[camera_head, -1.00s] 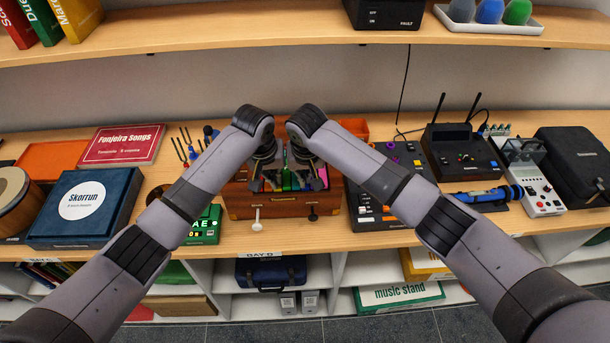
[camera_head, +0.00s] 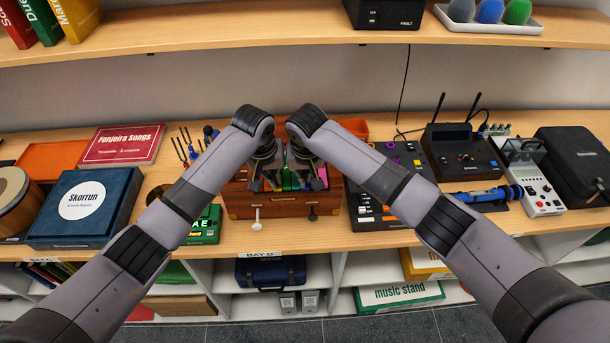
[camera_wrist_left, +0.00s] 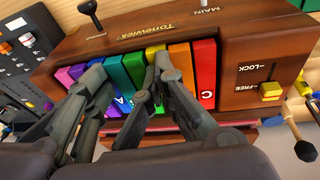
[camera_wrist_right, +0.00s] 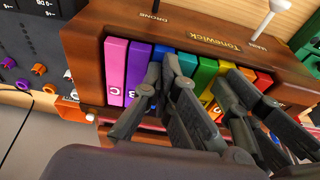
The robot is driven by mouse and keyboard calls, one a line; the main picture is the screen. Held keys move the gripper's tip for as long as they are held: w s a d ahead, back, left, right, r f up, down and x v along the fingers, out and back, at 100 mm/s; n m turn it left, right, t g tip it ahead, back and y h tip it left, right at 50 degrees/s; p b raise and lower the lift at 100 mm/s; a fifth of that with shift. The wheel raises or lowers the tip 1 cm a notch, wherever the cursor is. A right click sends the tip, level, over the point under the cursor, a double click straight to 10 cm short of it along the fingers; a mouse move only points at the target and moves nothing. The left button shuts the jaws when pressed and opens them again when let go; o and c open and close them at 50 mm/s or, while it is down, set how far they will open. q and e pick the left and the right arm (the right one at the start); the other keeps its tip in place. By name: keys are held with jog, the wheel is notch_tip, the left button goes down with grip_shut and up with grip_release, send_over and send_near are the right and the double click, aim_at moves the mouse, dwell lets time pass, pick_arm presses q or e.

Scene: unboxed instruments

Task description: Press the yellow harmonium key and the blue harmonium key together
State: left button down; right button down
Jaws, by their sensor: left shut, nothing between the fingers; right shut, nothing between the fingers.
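A brown wooden harmonium (camera_head: 285,203) stands on the bench, with a row of rainbow keys. My left gripper (camera_wrist_left: 160,62) is shut and empty, its fingertips at the yellow key (camera_wrist_left: 153,50). My right gripper (camera_wrist_right: 158,80) is shut and empty, its fingertips at the blue key (camera_wrist_right: 163,52). Both grippers point down at the keys side by side, with a small gap between them. The fingers hide much of the yellow and blue keys, and I cannot tell how far either key is down.
A white-headed knob (camera_head: 257,215) and a dark knob (camera_head: 312,213) stick out at the harmonium's front. A LOCK/FREE slider (camera_wrist_left: 270,90) sits at its end. A black control panel (camera_head: 375,212) stands close on the right, and a green device (camera_head: 207,226) on the left.

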pick_arm(q)
jog(key=shift+r, duration=0.6)
pick_arm(e)
jog(key=shift+w+v, duration=0.2)
jog(key=shift+v, duration=0.6)
jog(key=shift+w+v, duration=0.2)
jog(key=shift+v, duration=0.65)
jog(key=shift+w+v, duration=0.2)
jog(key=shift+v, duration=0.6)
jog(key=shift+r, duration=0.1)
pick_arm(q)
jog(key=shift+w+d+v, duration=0.1)
jog(key=shift+w+v, duration=0.05)
jog(key=shift+v, duration=0.65)
jog(key=shift+w+d+v, duration=0.1)
jog(key=shift+w+v, duration=0.1)
jog(key=shift+v, duration=0.6)
jog(key=shift+w+d+v, duration=0.1)
jog(key=shift+w+v, duration=0.05)
jog(key=shift+v, duration=0.7)
